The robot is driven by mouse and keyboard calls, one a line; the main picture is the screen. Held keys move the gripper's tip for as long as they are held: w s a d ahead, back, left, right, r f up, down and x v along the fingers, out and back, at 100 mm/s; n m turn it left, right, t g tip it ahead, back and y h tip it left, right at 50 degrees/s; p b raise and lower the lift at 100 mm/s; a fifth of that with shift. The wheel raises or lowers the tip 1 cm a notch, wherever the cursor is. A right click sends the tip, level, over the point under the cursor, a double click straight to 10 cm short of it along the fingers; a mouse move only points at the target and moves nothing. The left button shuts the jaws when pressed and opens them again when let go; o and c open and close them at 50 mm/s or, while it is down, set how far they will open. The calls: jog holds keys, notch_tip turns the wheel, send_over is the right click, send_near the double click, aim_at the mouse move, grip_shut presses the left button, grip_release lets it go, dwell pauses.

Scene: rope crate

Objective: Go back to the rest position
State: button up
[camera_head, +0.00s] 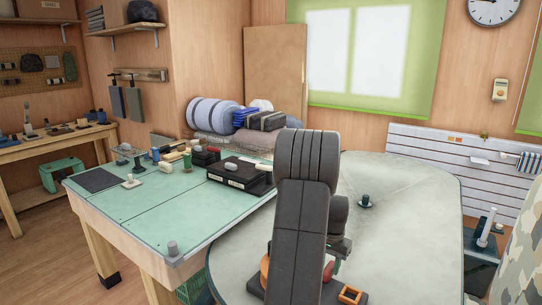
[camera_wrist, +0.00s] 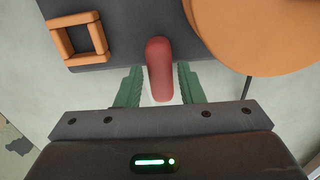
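My gripper (camera_wrist: 159,72) has two green fingers, spread apart, with a gap on each side of a red rounded peg (camera_wrist: 160,68). The peg shows between the fingers in the wrist view; neither finger touches it. How far it stands below the fingertips I cannot tell. In the head view my dark arm covers the middle, and the red peg (camera_head: 328,270) shows just right of it. The fingers are mostly hidden there.
A dark board (camera_wrist: 125,30) bears an orange square frame (camera_wrist: 78,40), also seen in the head view (camera_head: 350,295). A large orange round piece (camera_wrist: 265,30) is at upper right. The pale table (camera_head: 410,215) has free room behind; a small dark knob (camera_head: 365,200) stands there. A green workbench (camera_head: 150,225) is left.

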notch_tip(320, 180, up, 12)
notch_tip(320, 180, down, 14)
jog(key=shift+s, duration=0.1)
jog(key=shift+f+n, duration=0.1)
jog(key=shift+n, duration=0.2)
jog(key=shift+a+n, duration=0.15)
jog(key=shift+n, duration=1.05)
